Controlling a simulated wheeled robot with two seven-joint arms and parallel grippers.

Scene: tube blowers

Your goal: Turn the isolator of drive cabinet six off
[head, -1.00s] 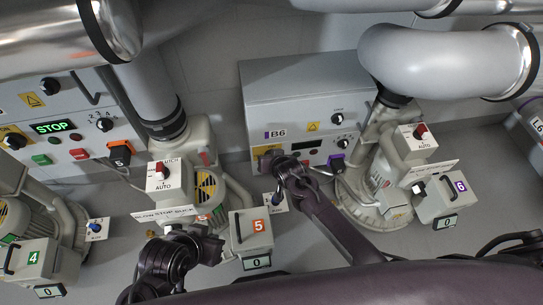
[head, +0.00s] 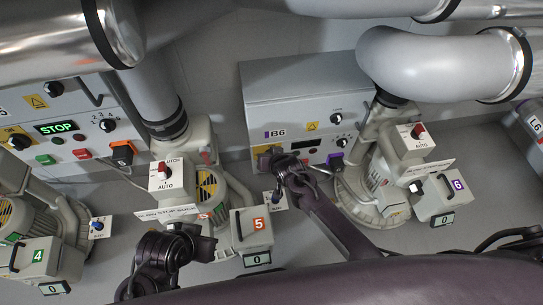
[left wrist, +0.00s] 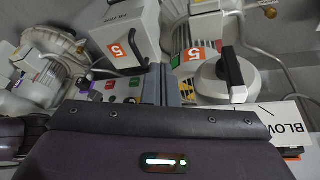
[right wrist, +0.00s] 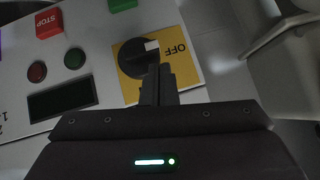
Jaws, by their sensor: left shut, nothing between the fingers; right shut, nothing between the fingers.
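Drive cabinet six, the grey box marked B6 (head: 310,95), stands at the centre of the head view. Its isolator (right wrist: 138,58) is a black rotary knob with a white tip on a yellow plate in the right wrist view. The white tip lies on the side of the printed OFF. My right gripper (right wrist: 158,75) is shut and empty, its fingertips at the knob's lower edge; I cannot tell whether they touch. In the head view my right arm mostly hides the isolator. My left gripper (left wrist: 165,75) is shut and empty, near blower five, away from cabinet six.
Cabinet six's display (right wrist: 62,101) is dark, beside red and green buttons. The neighbouring cabinet's display (head: 59,127) reads STOP. Blower boxes five (head: 251,235) and six (head: 444,205) stand in front. Large pipes (head: 440,65) run overhead.

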